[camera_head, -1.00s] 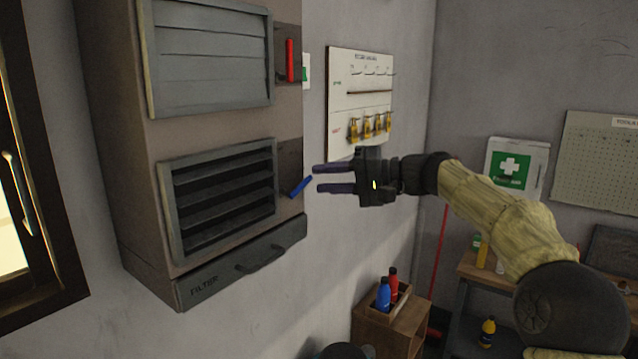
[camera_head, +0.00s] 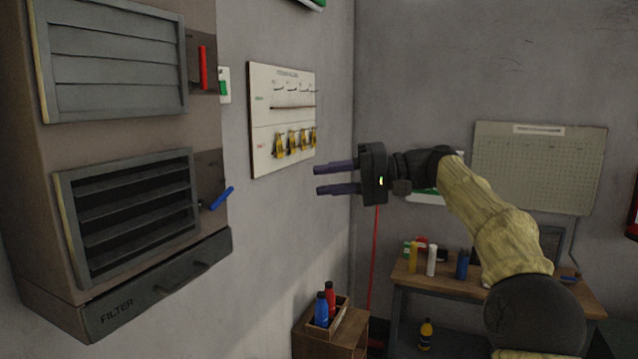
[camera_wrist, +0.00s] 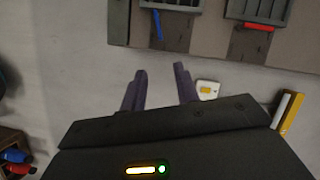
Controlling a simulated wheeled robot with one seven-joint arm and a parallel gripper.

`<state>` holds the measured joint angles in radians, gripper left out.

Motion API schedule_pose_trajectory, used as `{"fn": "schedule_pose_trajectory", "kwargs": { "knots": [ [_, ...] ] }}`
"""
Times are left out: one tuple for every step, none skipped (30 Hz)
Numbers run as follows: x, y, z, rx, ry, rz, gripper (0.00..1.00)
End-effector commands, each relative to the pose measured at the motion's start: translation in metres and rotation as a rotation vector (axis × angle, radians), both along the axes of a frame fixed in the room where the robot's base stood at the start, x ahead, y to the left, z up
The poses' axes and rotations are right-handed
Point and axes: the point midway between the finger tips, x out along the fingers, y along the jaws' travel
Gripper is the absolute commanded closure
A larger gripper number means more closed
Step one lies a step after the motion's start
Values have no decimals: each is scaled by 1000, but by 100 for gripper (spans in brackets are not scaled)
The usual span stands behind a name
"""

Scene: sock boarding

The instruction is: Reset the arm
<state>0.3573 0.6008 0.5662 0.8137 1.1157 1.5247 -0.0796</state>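My gripper (camera_head: 337,178) is open and empty, its two dark purple fingers apart and pointing left in the head view. It is in the air, right of the wall cabinet (camera_head: 130,160) and touching nothing that I can see. In the wrist view my fingers (camera_wrist: 160,88) are spread, with nothing between them. The cabinet's lower louvre (camera_head: 130,213) has open slats and a blue lever (camera_head: 222,198). Its upper louvre (camera_head: 110,58) has closed slats and a red lever (camera_head: 203,68). The blue lever (camera_wrist: 157,25) and red lever (camera_wrist: 258,27) also show in the wrist view.
A board with yellow padlocks (camera_head: 282,120) hangs on the wall beyond my gripper. A wooden crate with bottles (camera_head: 325,312) stands low on a small cabinet. A workbench with bottles (camera_head: 420,280) and a pegboard (camera_head: 535,170) are at the right. The air around my gripper looks clear.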

Motion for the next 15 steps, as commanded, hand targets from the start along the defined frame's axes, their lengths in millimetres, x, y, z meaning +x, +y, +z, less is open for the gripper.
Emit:
{"fn": "schedule_pose_trajectory", "kwargs": {
  "knots": [
    [0,1,0,0,0,1,69],
    [0,1,0,0,0,1,69],
    [0,1,0,0,0,1,69],
    [0,1,0,0,0,1,69],
    [0,1,0,0,0,1,69],
    [0,2,-1,-3,2,0,69],
    [0,3,-3,-8,6,-2,69],
    [1,4,-5,-15,11,-6,69],
    [2,7,-11,-30,21,-16,69],
    [3,9,-16,-44,30,-24,69],
    [4,12,-22,-63,42,-34,69],
    [6,17,-33,-95,61,-52,69],
    [7,21,-43,-122,76,-67,69],
    [7,24,-54,-152,91,-85,69],
    [9,27,-70,-197,114,-111,69]
  ]
}}
